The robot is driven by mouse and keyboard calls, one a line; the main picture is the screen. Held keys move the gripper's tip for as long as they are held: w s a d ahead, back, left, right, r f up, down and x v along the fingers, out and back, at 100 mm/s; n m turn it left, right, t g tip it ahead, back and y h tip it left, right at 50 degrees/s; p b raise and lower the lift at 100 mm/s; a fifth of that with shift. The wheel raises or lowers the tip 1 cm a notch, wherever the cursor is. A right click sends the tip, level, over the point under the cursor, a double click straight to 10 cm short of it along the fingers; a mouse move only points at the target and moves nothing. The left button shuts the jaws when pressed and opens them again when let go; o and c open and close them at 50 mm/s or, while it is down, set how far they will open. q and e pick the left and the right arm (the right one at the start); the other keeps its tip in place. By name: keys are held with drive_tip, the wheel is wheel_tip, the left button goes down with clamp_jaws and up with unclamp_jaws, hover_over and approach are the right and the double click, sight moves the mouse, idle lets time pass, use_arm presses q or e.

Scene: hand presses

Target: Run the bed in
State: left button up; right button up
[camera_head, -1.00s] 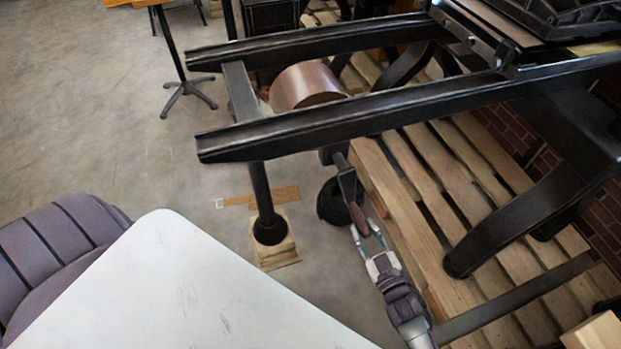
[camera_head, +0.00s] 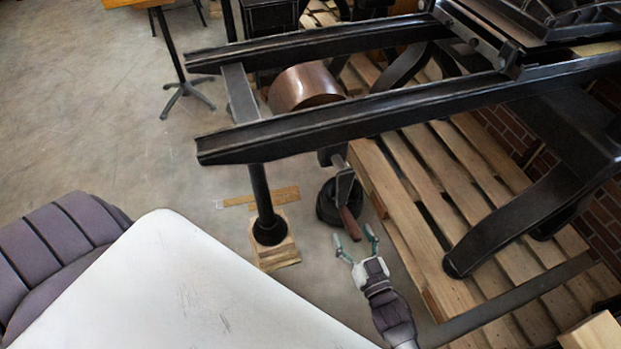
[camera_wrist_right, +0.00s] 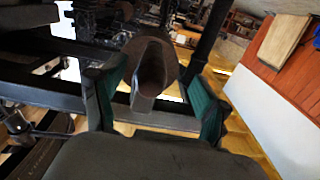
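The hand press's crank handle (camera_head: 351,224), a reddish-brown grip on a dark crank arm (camera_head: 343,183), hangs below the near rail. My right gripper (camera_head: 354,240) is open just below the handle's end, with a finger on each side. In the right wrist view the hollow-ended handle (camera_wrist_right: 152,70) sits ahead of and between the green finger pads; it looks free of both. The press bed (camera_head: 490,48) is at the upper right on the two rails (camera_head: 300,131). A brown drum (camera_head: 303,86) lies between the rails. My left gripper is not in view.
A slatted wooden pallet (camera_head: 445,165) lies under the press, close to the right of my right gripper. A black leg on a wooden block (camera_head: 274,250) stands to the left. A round black object (camera_head: 328,203) is behind the crank. Open floor lies left.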

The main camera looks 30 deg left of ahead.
drive_tip(key=shift+o, duration=1)
drive_tip(key=shift+w, duration=0.1)
drive_tip(key=shift+d, duration=0.15)
drive_tip(key=shift+s+d+p, duration=0.2)
drive_tip(key=shift+d+p, duration=0.05)
drive_tip(key=shift+p, duration=0.05)
drive_tip(key=p+v, duration=0.1)
drive_tip(key=v, duration=0.2)
drive_tip(key=shift+s+d+r, duration=0.1)
drive_tip(key=shift+s+d, duration=0.05)
drive_tip(key=p+v, duration=0.2)
drive_tip(key=v, duration=0.2)
drive_tip(key=shift+s+d, duration=0.25)
drive_tip(key=shift+d, duration=0.1)
